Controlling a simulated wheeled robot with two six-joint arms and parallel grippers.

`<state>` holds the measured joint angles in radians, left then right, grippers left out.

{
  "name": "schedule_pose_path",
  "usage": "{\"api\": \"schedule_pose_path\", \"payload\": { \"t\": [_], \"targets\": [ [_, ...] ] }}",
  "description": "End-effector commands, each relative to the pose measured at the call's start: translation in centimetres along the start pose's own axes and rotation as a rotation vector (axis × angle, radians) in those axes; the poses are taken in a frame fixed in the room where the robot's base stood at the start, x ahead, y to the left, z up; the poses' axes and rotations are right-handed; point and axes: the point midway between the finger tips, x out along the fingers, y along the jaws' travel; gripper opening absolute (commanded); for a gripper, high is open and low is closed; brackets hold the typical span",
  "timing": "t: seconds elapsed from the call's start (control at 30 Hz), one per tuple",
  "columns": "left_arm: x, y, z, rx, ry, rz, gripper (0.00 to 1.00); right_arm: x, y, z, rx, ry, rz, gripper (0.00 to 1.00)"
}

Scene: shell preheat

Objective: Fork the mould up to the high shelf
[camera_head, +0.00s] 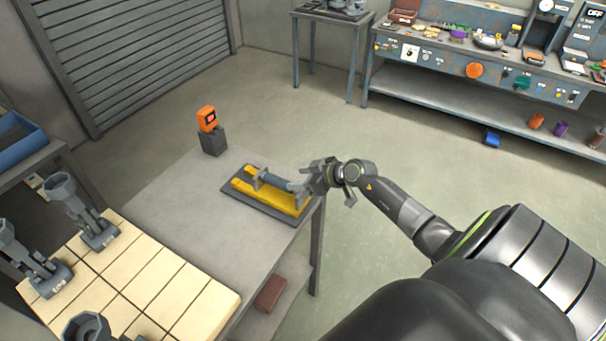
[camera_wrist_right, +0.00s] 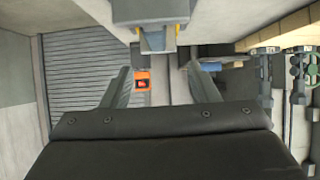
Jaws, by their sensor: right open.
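A grey fork-like tool (camera_head: 276,181) lies in a yellow cradle (camera_head: 290,204) on a dark base on the grey table. My right gripper (camera_head: 318,180) is open at the tool's right end, and whether it touches is unclear. In the right wrist view the two spread fingers (camera_wrist_right: 158,72) have no object clearly gripped between them; a grey block end (camera_wrist_right: 150,12) with yellow parts shows above them. Several grey cup-topped moulds, one at the back (camera_head: 92,218) and one at left (camera_head: 42,265), stand on cream tiles (camera_head: 165,285). No high shelf can be made out. My left gripper is out of view.
An orange-faced device (camera_head: 208,120) on a dark block stands at the table's back corner. A reddish-brown box (camera_head: 270,293) sits on the lower shelf. A cluttered workbench (camera_head: 470,70) is at the back right. Open floor lies between.

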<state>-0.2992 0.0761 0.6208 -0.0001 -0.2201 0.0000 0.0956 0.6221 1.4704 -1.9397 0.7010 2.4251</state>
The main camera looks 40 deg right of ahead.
Motion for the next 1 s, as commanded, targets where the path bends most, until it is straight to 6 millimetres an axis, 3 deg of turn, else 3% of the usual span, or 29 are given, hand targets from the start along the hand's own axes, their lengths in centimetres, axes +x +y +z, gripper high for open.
{"api": "schedule_pose_path", "payload": {
  "t": [0.17,0.47,0.8,1.0],
  "targets": [
    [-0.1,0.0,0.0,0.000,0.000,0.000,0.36,0.2,0.6,0.4,0.014,-0.045,0.004,0.55],
    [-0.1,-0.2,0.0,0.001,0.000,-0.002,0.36,2.8,0.5,0.4,0.016,-0.041,0.003,0.55],
    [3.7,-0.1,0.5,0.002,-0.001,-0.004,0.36,6.3,0.5,1.0,0.013,-0.040,0.003,0.55],
    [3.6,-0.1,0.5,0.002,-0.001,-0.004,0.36,8.0,0.5,0.7,0.016,-0.040,0.003,0.55]
  ]
}}
